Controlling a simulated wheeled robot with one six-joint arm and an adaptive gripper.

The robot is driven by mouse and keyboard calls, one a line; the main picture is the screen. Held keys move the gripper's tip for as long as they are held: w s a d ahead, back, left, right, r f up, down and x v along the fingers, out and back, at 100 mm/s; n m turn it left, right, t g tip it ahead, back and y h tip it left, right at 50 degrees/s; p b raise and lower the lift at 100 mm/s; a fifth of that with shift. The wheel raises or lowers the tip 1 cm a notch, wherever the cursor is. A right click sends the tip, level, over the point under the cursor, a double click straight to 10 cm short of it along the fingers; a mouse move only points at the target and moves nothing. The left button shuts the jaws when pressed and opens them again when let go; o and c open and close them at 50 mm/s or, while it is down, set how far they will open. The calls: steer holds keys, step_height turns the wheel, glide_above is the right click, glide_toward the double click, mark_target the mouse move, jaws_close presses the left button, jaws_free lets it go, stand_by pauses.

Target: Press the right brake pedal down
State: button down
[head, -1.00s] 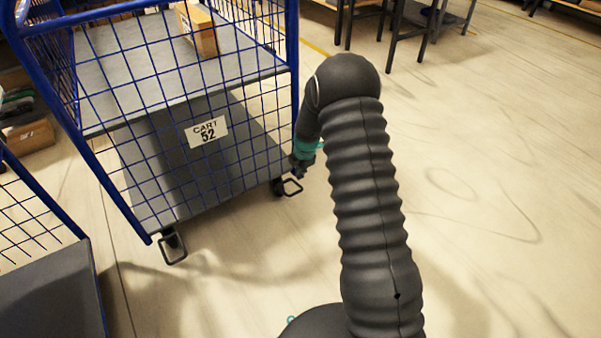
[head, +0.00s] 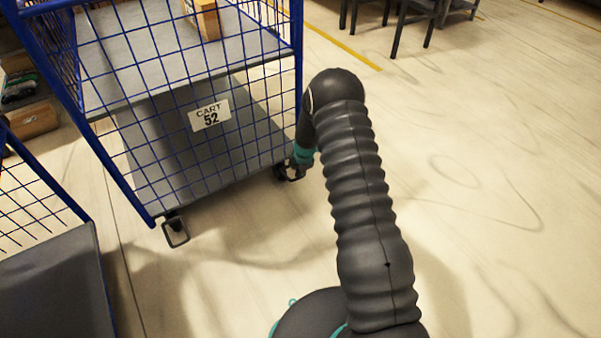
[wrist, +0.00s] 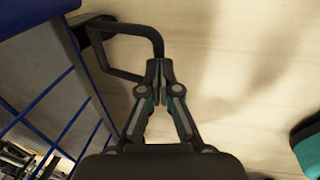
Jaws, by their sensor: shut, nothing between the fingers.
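The right brake pedal is a black loop at the cart's right caster. In the wrist view the pedal (wrist: 125,27) reaches out from the caster beneath the cart edge. My gripper (wrist: 160,66) is shut and empty, its fingertips at the pedal's outer bar; I cannot tell if they touch. In the head view my gripper (head: 296,172) points down beside the right caster and mostly hides the right pedal. The blue wire cart (head: 190,196) carries a "CART 52" label (head: 210,115). Its left brake pedal (head: 176,233) sticks out at the left caster.
A second blue cart (head: 50,285) stands at the lower left. A cardboard box (head: 206,20) sits on the cart's upper shelf. Dark-legged furniture (head: 392,25) stands at the back. The floor (head: 500,190) to the right is clear.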

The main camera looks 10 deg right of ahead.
steer(key=shift+f+b, duration=0.2)
steer(key=shift+b, duration=0.15)
steer(key=shift+s+f+b, duration=0.15)
steer(key=shift+s+b, duration=0.05)
steer(key=shift+b, duration=0.15)
steer(key=shift+d+f+b, duration=0.1)
steer(key=shift+f+b, duration=0.1)
steer(key=shift+b, duration=0.1)
steer(key=shift+s+d+f+b, duration=0.1)
steer(key=shift+s+f+b, duration=0.1)
steer(key=shift+f+b, duration=0.8)
steer(key=shift+s+f+b, duration=0.15)
steer(key=shift+f+b, duration=0.65)
steer(key=shift+b, duration=0.35)
steer(key=shift+s+d+f+b, duration=0.1)
steer(key=shift+s+f+b, duration=0.1)
steer(key=shift+f+b, duration=0.8)
steer(key=shift+r, duration=0.15)
steer(key=s+d+r, duration=0.3)
steer(key=s+r, duration=0.5)
steer(key=r, duration=0.2)
steer(key=shift+s+d+p, duration=0.15)
steer(key=shift+s+p, duration=0.15)
steer(key=shift+s, duration=0.1)
